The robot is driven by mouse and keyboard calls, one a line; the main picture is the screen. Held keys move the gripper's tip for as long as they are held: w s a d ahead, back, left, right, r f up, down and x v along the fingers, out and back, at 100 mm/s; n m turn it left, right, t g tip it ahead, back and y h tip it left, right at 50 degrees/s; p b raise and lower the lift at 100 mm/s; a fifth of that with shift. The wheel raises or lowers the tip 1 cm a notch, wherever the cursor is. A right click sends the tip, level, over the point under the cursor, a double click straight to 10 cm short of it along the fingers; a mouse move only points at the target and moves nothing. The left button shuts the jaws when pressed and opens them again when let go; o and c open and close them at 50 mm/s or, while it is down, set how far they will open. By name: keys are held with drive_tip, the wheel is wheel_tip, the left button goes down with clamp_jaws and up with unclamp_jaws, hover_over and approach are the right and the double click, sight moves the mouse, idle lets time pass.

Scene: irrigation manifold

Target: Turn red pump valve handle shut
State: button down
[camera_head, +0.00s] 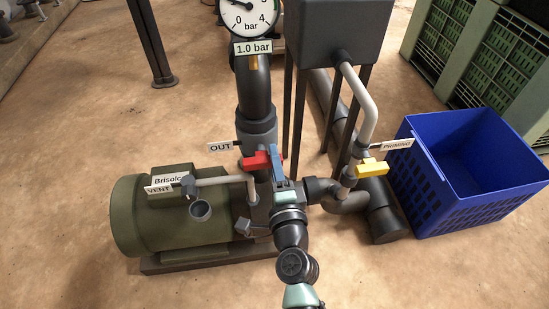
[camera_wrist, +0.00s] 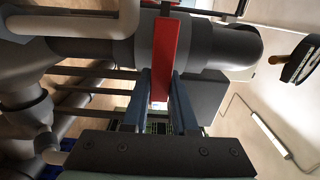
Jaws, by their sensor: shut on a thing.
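The red valve handle (camera_head: 256,160) is on the vertical grey pump pipe, just below the OUT label. In the wrist view the red handle (camera_wrist: 163,60) runs up and down the picture, between the fingers. My gripper (camera_head: 278,160) is at the handle's right part in the head view. In the wrist view my gripper (camera_wrist: 160,100) has one blue finger on each side of the handle and is shut on it. The handle's far right end is partly hidden by the fingers in the head view.
A yellow handle (camera_head: 371,168) sits to the right by the PRIMING label (camera_head: 397,145). The green pump motor (camera_head: 150,225) lies at left. A gauge (camera_head: 249,14) stands above. A blue crate (camera_head: 430,190) is at right. Thin pipes and black posts crowd the handle.

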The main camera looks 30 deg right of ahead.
drive_tip(key=shift+f, duration=0.1)
idle(0.3)
drive_tip(key=c, duration=0.7)
unclamp_jaws()
drive_tip(key=shift+s, duration=0.1)
drive_tip(key=b+v, duration=0.2)
drive_tip(key=v, duration=1)
drive_tip(key=shift+s, duration=0.4)
drive_tip(key=shift+a, duration=0.15)
